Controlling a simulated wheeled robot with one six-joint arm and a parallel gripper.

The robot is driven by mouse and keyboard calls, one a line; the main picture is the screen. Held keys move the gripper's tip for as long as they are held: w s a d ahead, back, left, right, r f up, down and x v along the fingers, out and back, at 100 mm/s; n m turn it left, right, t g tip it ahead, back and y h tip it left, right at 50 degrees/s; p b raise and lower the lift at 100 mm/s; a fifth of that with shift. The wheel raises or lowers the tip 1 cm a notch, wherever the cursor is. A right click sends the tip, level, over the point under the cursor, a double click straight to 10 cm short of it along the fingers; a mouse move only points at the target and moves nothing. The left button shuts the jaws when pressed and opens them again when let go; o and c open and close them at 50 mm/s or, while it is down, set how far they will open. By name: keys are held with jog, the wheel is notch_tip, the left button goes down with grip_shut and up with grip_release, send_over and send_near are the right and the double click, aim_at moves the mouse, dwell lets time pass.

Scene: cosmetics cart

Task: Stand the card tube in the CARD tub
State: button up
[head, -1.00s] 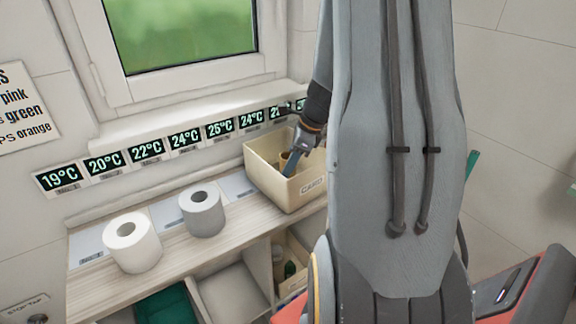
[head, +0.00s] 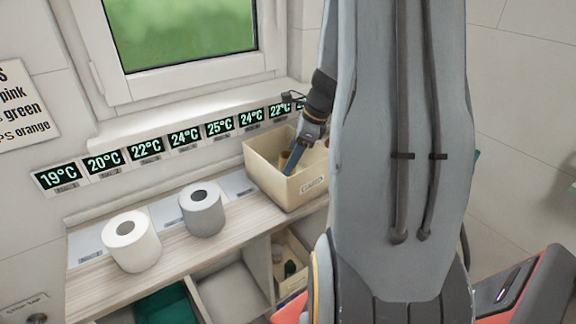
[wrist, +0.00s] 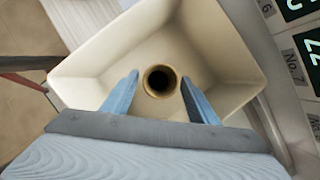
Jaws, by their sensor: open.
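The CARD tub (head: 262,178) is a cream open box with a label on its front, at the right end of the shelf. The brown card tube (wrist: 160,94) stands inside the tub, seen end-on with its dark round opening facing the wrist camera. In the head view only a bit of the tube (head: 284,158) shows beside the finger. My gripper (head: 289,170) reaches down into the tub from above. In the wrist view its blue fingers are spread, one on each side of the tube, with gaps between. The tube's base is hidden.
A white roll (head: 131,250) and a grey roll (head: 203,222) stand on the wooden shelf (head: 172,247) left of the tub. Temperature displays (head: 185,136) line the wall behind. Open compartments, one with a green bin (head: 166,305), lie below.

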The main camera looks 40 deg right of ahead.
jog(key=b+v, duration=0.1)
jog(key=v, duration=0.8)
jog(key=shift+r, duration=0.3)
jog(key=shift+s+d, duration=0.15)
